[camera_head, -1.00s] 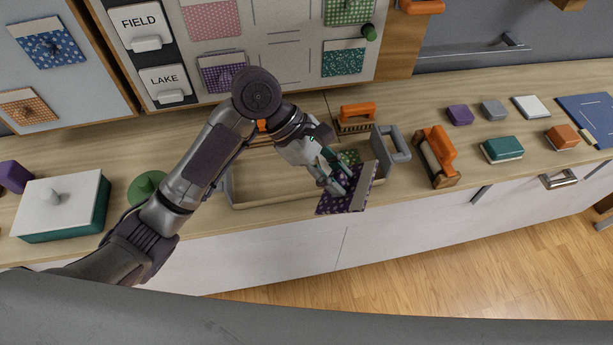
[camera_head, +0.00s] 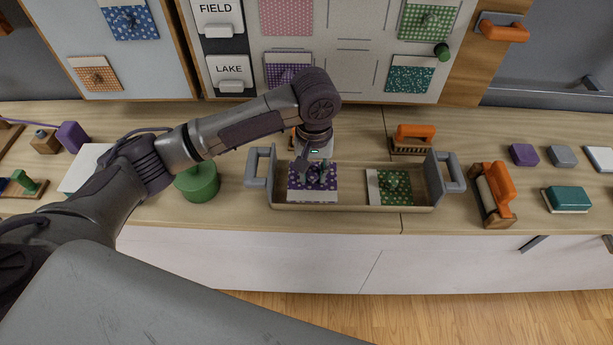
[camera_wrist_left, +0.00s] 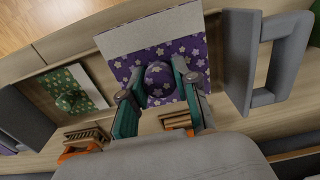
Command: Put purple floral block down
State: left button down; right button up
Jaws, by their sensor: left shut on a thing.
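The purple floral block (camera_head: 326,187) is a square with white flowers, a pale strip along one edge and a round purple knob. It is over or in the left part of the tray (camera_head: 350,208); I cannot tell if it touches the floor. My left gripper (camera_head: 314,178) is shut on its knob from above. In the left wrist view the fingers (camera_wrist_left: 158,92) stand on both sides of the knob of the purple floral block (camera_wrist_left: 188,50). A green floral block (camera_head: 396,188) lies in the tray's right part. My right gripper does not show.
The tray has grey end handles (camera_head: 452,172). A green round pot (camera_head: 198,182) stands left of it. An orange-handled brush (camera_head: 412,138) is behind it, and an orange-handled roller (camera_head: 494,193) to its right. The upright board (camera_head: 345,50) rises behind the counter.

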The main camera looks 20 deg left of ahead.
pick_arm(q)
jog(key=w+a+f, duration=0.2)
jog(key=a, duration=0.1)
jog(key=shift+a+f, duration=0.3)
jog(key=shift+f, duration=2)
jog(key=c, duration=0.9)
grip_release()
jog(key=shift+o, duration=0.2)
jog(key=shift+r, duration=0.15)
notch_tip(320, 180, up, 12)
jog(key=shift+f, duration=0.1)
jog(key=shift+d, duration=0.1)
